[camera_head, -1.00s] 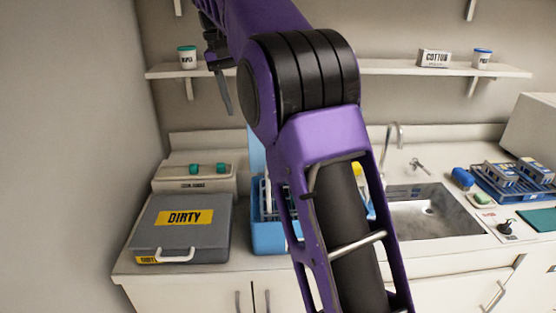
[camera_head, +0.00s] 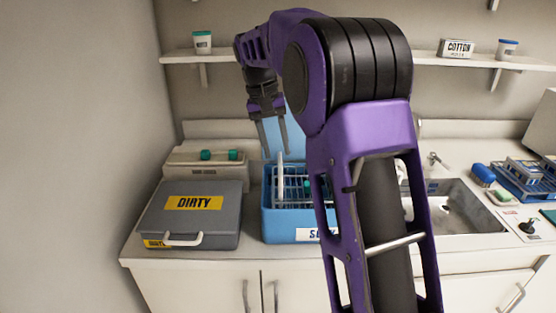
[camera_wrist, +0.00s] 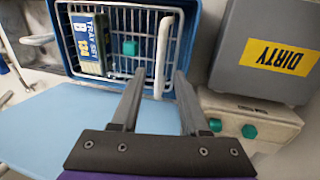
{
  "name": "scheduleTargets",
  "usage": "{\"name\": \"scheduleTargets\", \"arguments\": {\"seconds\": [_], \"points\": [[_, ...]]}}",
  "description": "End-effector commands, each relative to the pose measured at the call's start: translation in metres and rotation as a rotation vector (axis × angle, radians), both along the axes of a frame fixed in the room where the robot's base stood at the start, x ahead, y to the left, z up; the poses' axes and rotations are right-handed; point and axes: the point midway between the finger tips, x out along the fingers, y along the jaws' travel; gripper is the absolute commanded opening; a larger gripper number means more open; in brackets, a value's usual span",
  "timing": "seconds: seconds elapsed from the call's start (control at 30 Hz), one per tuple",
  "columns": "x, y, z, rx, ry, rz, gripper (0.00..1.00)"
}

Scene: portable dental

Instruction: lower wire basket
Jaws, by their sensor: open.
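The wire basket (camera_head: 290,186) sits inside a blue tub (camera_head: 283,228) on the counter, partly hidden by my arm in the head view. In the wrist view the basket's white wires (camera_wrist: 190,20) and its raised pale handle (camera_wrist: 163,50) show. A pack labelled TRAY SET (camera_wrist: 88,45) and a small teal item (camera_wrist: 130,47) lie in the basket. My gripper (camera_head: 275,150) points down, open and empty, above the basket. In the wrist view its fingertips (camera_wrist: 158,76) lie either side of the handle's lower end; I cannot tell whether they touch it.
A light blue panel (camera_wrist: 60,120) stands upright at the tub's back. A grey box marked DIRTY (camera_head: 190,220) is left of the tub, with a pale unit with teal knobs (camera_head: 205,165) behind it. The sink (camera_head: 450,207) is to the right. A shelf (camera_head: 440,62) runs above.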

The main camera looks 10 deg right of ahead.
Motion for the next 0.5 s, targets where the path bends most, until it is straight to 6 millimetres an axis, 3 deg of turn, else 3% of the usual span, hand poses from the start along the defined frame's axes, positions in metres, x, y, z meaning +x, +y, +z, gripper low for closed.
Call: {"name": "scheduleTargets", "arguments": {"seconds": [0.2, 0.5], "points": [[-0.001, -0.004, -0.024, 0.0, 0.0, 0.001, 0.45], [-0.001, -0.005, -0.028, 0.0, -0.001, 0.0, 0.45]]}}
